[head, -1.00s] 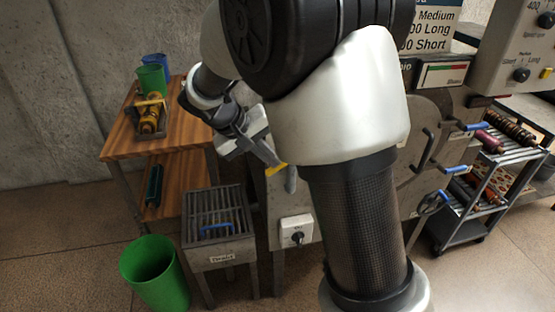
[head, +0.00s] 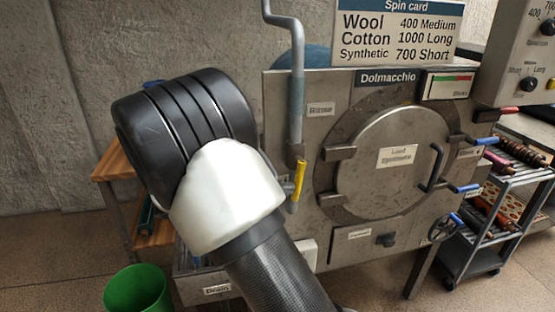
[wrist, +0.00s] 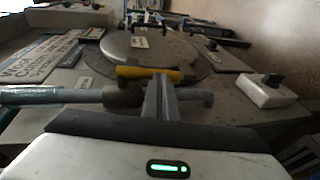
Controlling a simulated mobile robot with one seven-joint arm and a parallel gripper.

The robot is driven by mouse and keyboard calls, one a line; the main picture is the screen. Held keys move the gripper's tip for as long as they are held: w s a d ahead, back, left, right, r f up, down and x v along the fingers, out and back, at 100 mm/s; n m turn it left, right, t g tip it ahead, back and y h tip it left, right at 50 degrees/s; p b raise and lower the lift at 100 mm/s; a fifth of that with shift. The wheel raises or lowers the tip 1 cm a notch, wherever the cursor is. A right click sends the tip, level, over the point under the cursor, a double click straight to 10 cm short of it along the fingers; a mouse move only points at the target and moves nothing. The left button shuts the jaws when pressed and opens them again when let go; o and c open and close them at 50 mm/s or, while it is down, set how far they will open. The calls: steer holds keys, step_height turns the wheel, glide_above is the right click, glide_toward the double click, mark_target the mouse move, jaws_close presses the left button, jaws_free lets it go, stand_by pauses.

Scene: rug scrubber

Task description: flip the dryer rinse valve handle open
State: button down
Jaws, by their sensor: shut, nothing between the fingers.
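The yellow rinse valve handle (head: 299,180) lies along the lower part of the grey vertical pipe (head: 297,100), left of the round dryer door (head: 390,160). In the wrist view the yellow handle (wrist: 148,72) runs parallel to the pipe (wrist: 40,95), which lies across the picture. My gripper (wrist: 161,78) is shut and empty, with its fingertips at the yellow handle. I cannot tell whether they touch it. In the head view my arm hides most or all of the gripper.
A "Rinse" label (head: 321,108) is on the dryer front beside the pipe. A green bucket (head: 138,290) stands on the floor at the lower left, near a wooden table (head: 110,165). A cart with rollers (head: 490,215) stands at the right.

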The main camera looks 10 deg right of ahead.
steer(key=shift+d+f, duration=0.3)
steer(key=shift+d, duration=0.1)
steer(key=shift+s+d+f, duration=0.1)
steer(key=shift+d, duration=0.1)
stand_by(0.3)
steer(key=shift+a, duration=0.1)
